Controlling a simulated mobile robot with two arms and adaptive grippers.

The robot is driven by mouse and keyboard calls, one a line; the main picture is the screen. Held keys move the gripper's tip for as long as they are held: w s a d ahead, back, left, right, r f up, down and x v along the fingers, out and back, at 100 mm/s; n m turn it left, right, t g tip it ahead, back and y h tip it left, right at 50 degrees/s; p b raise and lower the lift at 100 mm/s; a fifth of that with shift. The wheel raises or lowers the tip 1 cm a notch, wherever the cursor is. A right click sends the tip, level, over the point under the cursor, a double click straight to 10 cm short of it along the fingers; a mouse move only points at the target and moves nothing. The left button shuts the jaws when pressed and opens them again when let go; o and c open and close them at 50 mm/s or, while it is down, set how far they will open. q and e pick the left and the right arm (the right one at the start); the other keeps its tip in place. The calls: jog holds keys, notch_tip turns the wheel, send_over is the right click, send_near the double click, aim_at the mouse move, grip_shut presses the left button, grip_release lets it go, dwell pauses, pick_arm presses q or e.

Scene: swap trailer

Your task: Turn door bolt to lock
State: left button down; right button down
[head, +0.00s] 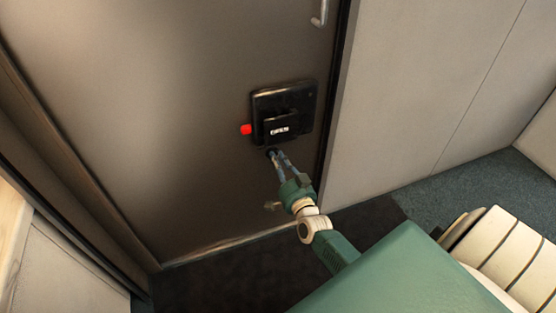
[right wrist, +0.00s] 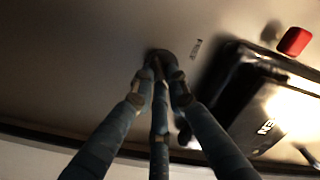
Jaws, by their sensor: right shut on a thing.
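The brown door (head: 170,110) fills the left and middle of the head view and looks shut. A black lock box (head: 284,95) with a white label sits near its right edge. A small dark bolt knob (head: 270,152) shows just below the box. My right gripper (head: 275,157) reaches up to it from below, and its fingers are shut on it. In the right wrist view the fingers (right wrist: 160,75) meet at the dark bolt knob (right wrist: 158,55), which they partly hide. The bolt's exact angle cannot be told. My left gripper is not in view.
A red button (head: 246,129) sticks out left of the lock box; it also shows in the right wrist view (right wrist: 294,41). A metal handle (head: 320,12) is higher on the door. A pale wall (head: 425,80) stands to the right. A cream slatted object (head: 500,250) is at lower right.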

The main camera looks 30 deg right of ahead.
dwell(0.3)
jog(key=c, duration=1.7)
grip_release()
jog(key=shift+s, duration=0.1)
jog(key=v, duration=1.2)
